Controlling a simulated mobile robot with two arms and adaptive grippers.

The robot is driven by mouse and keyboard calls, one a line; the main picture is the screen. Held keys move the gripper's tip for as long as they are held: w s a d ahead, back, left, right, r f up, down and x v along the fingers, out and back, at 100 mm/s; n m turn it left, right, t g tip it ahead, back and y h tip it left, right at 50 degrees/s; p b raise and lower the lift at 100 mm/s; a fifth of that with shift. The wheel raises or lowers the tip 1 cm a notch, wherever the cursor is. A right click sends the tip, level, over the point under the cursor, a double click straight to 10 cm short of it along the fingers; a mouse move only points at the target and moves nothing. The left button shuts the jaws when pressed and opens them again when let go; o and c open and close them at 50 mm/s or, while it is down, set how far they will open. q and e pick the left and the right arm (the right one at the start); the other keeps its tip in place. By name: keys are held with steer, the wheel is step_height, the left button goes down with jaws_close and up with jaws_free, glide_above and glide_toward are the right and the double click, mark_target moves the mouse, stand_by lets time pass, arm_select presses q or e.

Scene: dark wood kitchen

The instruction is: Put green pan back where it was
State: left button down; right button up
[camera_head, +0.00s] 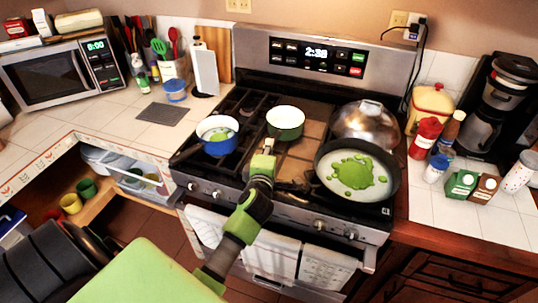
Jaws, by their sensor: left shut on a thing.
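The small green pan (288,131) with a pale inside is on or just over the middle of the stove top (300,162); I cannot tell whether it touches. My left gripper (268,145) comes up from the lower left and is shut at the pan's near left side, where its handle would be. The gripper hides the handle. My right gripper is not in view.
A blue pot (220,148) with green contents stands left on the stove. A large dark pan (325,187) with green splashes is at the front right, before a domed metal lid (365,122). An open drawer (135,185) is at the left.

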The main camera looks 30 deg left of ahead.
arm_select(q)
step_height(320, 180, down, 2)
steer(key=shift+f, duration=0.1)
steer(key=shift+d, duration=0.1)
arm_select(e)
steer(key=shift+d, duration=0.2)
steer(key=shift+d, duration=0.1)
arm_select(q)
steer(key=shift+f, duration=0.2)
steer(key=c, duration=2.1)
jaws_free()
steer(key=shift+f, duration=0.1)
steer(key=shift+s, duration=0.1)
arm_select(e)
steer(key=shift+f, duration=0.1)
